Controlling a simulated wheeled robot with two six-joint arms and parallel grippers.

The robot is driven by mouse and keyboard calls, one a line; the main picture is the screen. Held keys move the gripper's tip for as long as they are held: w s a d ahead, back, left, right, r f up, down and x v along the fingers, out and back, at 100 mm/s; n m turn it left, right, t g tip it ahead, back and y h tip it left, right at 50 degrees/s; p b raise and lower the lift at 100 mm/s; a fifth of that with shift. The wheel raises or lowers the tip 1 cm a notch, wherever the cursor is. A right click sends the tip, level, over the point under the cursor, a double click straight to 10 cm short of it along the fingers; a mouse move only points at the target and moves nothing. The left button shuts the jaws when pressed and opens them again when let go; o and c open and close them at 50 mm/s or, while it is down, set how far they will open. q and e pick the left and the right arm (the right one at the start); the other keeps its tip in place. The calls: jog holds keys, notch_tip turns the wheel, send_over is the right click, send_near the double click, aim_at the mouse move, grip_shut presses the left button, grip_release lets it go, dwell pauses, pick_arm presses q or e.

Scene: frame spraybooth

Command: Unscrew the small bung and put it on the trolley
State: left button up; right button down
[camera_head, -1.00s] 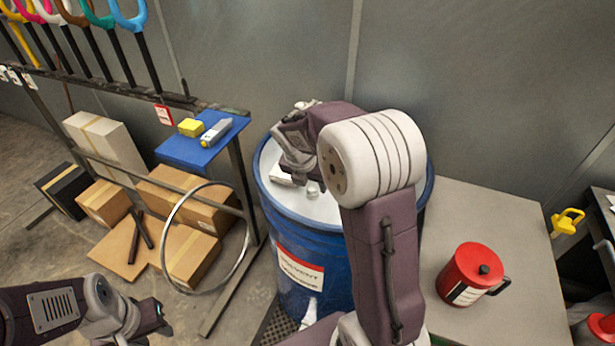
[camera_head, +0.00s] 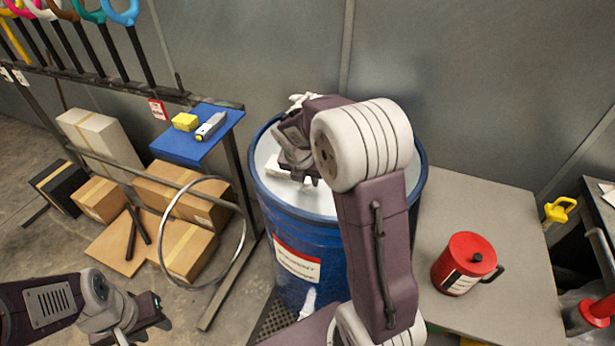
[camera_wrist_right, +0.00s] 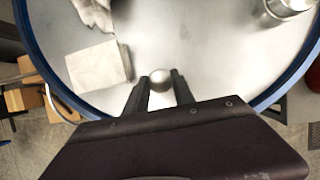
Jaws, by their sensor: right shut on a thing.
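The small bung (camera_wrist_right: 160,78) is a round silver knob over the pale top of the blue drum (camera_head: 296,232). In the right wrist view, the two dark fingers of my right gripper (camera_wrist_right: 159,88) close on it from both sides. I cannot tell whether it still sits in the drum top. In the head view, my right wrist and arm hide most of it. My left gripper (camera_head: 158,312) is at the lower left, away from the drum; its jaw opening is unclear. A grey flat top (camera_head: 510,270), possibly the trolley, stands right of the drum.
A red can (camera_head: 466,263) stands on the grey top, with bare room around it. On the drum lie a white card (camera_wrist_right: 98,66) and a crumpled cloth (camera_wrist_right: 96,12); a silver fitting (camera_wrist_right: 288,8) stands opposite. A blue shelf (camera_head: 190,149) and cardboard boxes are left.

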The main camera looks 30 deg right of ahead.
jog(key=shift+d+r+n+y+p, duration=0.1)
jog(key=shift+r+n+y+p, duration=0.1)
jog(key=shift+n+p, duration=0.5)
jog(key=shift+d+r+n+y+p, duration=0.15)
jog(key=shift+n+p, duration=0.25)
jog(key=shift+p, duration=0.6)
jog(key=shift+s+a+f+n+t+y+p, duration=0.15)
jog(key=shift+n+p, duration=0.15)
jog(key=shift+p, duration=0.35)
jog(key=shift+w+n+t+y+p, duration=0.15)
jog(key=shift+n+p, duration=0.15)
jog(key=shift+p, duration=0.3)
jog(key=shift+s+f+n+p, duration=0.15)
jog(key=shift+n+p, duration=0.15)
jog(key=shift+p, duration=0.15)
jog(key=shift+f, duration=0.15)
